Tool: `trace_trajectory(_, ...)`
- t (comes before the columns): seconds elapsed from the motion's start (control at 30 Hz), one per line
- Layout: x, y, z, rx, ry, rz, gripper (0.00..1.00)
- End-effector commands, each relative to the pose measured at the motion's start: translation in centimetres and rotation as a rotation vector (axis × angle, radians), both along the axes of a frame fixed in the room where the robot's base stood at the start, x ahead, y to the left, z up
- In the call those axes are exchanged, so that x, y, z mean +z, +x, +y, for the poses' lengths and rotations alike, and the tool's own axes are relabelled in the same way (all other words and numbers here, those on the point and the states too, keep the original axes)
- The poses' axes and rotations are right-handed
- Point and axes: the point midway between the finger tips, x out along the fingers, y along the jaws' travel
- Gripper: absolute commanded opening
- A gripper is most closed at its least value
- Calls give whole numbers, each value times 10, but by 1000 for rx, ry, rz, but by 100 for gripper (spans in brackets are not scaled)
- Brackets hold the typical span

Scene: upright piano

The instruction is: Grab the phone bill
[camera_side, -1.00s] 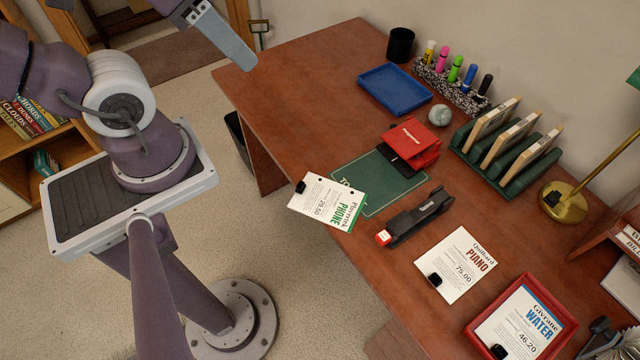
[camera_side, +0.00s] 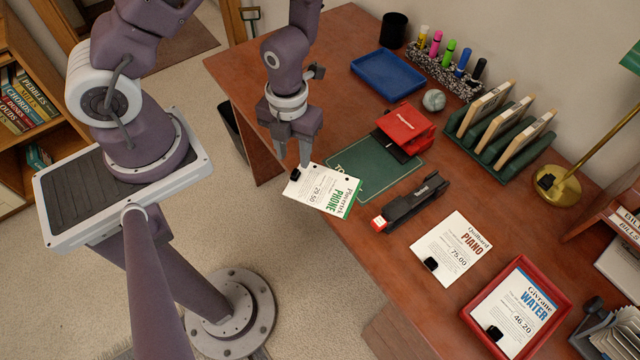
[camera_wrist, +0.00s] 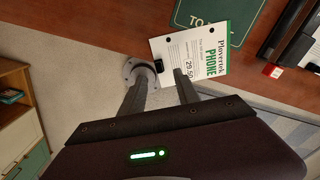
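The phone bill (camera_side: 325,190) is a white sheet with green "PHONE" lettering, lying at the desk's front edge and overhanging it. A small black clip (camera_side: 295,174) is on its left, overhanging corner. My gripper (camera_side: 296,156) points down just above that corner. In the wrist view the fingers of my gripper (camera_wrist: 161,74) are apart and empty, with the clip (camera_wrist: 161,66) appearing between and just beyond their tips. The phone bill (camera_wrist: 202,52) extends up and right from there. Whether a finger touches the paper cannot be told.
A green mat (camera_side: 378,168) lies beside the bill, with a black stapler (camera_side: 415,203) to the right. The piano bill (camera_side: 452,248) and the water bill (camera_side: 514,308) in a red tray (camera_side: 562,318) lie farther right. Open floor (camera_side: 290,255) is below the desk edge.

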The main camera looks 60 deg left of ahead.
Motion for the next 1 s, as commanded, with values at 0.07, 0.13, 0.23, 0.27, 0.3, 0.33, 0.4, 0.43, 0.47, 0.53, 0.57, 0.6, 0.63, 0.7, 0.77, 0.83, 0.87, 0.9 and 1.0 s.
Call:
trace_trajectory(0.07,-7,0,1,0,4,0,38)
trace_trajectory(0.13,-18,-1,1,-1,7,2,38)
trace_trajectory(0.23,-37,-2,3,1,9,0,38)
trace_trajectory(0.27,-43,-2,2,2,7,0,38)
trace_trajectory(0.3,-49,-1,2,4,6,-1,38)
trace_trajectory(0.33,-52,-1,2,5,7,-2,38)
trace_trajectory(0.4,-57,-1,2,3,5,-4,38)
trace_trajectory(0.43,-57,-1,2,4,5,-4,38)
trace_trajectory(0.47,-58,0,2,4,4,-6,38)
trace_trajectory(0.53,-57,0,2,5,4,-6,38)
trace_trajectory(0.57,-57,0,2,5,4,-6,38)
trace_trajectory(0.6,-57,0,2,6,4,-6,38)
trace_trajectory(0.63,-57,0,2,6,4,-6,32)
trace_trajectory(0.7,-57,0,2,6,4,-6,19)
trace_trajectory(0.77,-57,0,2,6,4,-6,7)
trace_trajectory(0.83,-57,0,2,6,4,-6,0)
trace_trajectory(0.87,-57,0,2,6,4,-6,0)
trace_trajectory(0.9,-57,0,2,7,4,-6,0)
trace_trajectory(1.0,-57,0,2,7,4,-6,0)
